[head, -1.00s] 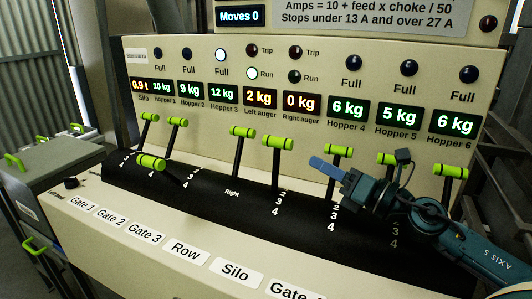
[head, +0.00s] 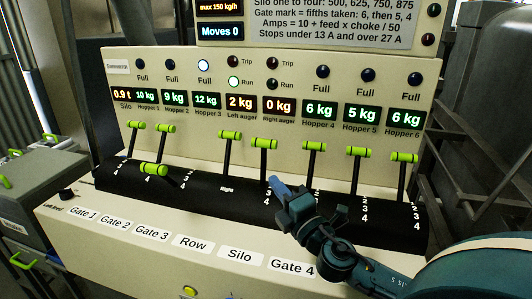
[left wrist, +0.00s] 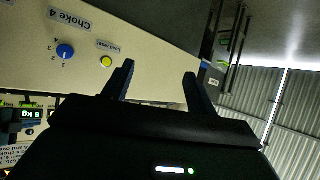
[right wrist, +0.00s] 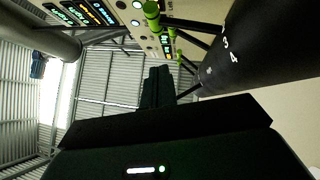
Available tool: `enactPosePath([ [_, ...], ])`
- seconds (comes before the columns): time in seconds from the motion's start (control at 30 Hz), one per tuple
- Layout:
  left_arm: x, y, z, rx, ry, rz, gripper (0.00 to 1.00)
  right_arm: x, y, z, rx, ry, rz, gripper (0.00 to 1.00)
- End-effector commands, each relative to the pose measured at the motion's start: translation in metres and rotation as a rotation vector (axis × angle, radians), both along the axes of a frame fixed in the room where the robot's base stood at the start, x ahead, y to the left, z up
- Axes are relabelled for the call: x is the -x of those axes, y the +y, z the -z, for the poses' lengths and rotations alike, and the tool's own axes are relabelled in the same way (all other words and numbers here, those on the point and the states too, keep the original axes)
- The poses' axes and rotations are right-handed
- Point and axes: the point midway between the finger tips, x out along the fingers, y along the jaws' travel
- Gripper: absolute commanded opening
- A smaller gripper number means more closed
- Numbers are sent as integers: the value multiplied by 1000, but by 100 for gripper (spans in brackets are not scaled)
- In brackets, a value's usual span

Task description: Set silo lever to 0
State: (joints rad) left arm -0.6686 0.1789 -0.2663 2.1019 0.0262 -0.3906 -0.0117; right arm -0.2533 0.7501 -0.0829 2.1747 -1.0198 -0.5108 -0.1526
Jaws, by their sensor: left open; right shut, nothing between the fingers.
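The silo lever (head: 264,144) has a bright green crossbar handle on a dark stem. It stands upright at the back of its slot in the head view, above the Silo label (head: 240,255). The marks 3 and 4 show on the black drum in front of it. My right gripper (head: 277,184) is shut and empty, in front of and just right of the lever's lower stem. I cannot tell if it touches. Its closed fingers also show in the right wrist view (right wrist: 157,88). My left gripper (left wrist: 158,82) is open and empty in the left wrist view.
The row lever (head: 227,136) stands left of the silo lever, the gate 4 lever (head: 314,146) right. The gate 3 lever (head: 153,169) is tilted forward. The left wrist view shows a blue Choke 4 knob (left wrist: 65,51) and a yellow button (left wrist: 106,61).

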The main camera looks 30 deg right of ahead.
Motion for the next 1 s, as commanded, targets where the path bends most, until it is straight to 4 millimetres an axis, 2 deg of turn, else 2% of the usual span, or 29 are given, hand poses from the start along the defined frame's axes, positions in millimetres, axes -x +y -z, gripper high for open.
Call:
enactPosePath([
  [0.03,-1,1,-5,0,3,-8,57,-10,-1,-7,1,-4,0,0],
  [0.37,2,12,-5,-21,37,-31,57,-68,-4,-18,2,-3,0,0],
  [0.4,2,12,-4,-21,40,-32,57,-73,-10,-20,5,-2,2,0],
  [0.63,3,15,-2,-26,54,-39,57,-88,-29,-25,3,0,0,0],
  [1.0,3,15,-2,-26,54,-42,57,-91,-33,-26,2,0,-1,0],
])
